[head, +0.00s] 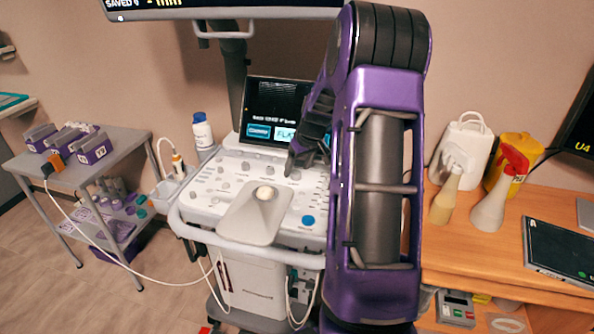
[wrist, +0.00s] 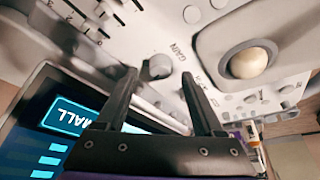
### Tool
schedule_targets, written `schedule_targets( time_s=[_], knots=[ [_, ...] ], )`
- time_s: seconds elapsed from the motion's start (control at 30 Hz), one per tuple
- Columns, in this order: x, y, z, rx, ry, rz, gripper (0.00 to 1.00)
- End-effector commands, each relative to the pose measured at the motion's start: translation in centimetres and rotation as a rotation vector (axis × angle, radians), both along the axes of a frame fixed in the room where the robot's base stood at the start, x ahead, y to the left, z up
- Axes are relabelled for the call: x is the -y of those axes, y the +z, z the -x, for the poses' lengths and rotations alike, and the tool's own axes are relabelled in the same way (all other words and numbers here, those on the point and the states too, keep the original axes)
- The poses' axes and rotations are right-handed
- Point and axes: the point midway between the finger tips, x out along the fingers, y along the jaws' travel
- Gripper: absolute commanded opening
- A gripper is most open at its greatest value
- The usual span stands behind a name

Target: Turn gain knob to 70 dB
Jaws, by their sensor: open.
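The gain knob (wrist: 158,66) is a round grey knob on the white control panel (wrist: 150,28), with the word GAIN printed beside it in the wrist view. My gripper (wrist: 159,75) is open, with one dark finger on either side of the knob in that view. I see no clear contact, and cannot tell how far the fingertips are above the panel. The knob's setting cannot be read. In the head view my gripper (head: 296,163) is over the back right part of the panel, below the screen (head: 272,108); the arm hides part of the panel.
A trackball (wrist: 249,62) in a raised grey surround lies near the knob. Other knobs (wrist: 192,14) and sliders (wrist: 108,15) are close by. A white bottle (head: 202,132) stands left of the screen. Spray bottles (head: 490,202) stand on the wooden desk at right.

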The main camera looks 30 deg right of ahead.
Motion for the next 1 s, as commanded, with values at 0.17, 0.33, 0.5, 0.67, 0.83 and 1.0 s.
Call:
schedule_targets(
  time_s=[0.17,0.33,0.5,0.67,0.83,1.0],
  knots=[
    [-0.01,-1.19,-0.49,0.0,0.0,0.0,0.69],
    [-0.02,-1.34,-0.56,0.0,0.0,0.0,0.69],
    [-0.02,-1.31,-0.55,0.0,0.0,0.0,0.6],
    [-0.01,-1.3,-0.55,0.0,0.0,0.0,0.31],
    [-0.01,-1.29,-0.54,0.0,0.0,0.0,0.01],
    [-0.02,-1.29,-0.54,0.0,-0.001,0.001,0.0]
  ],
)
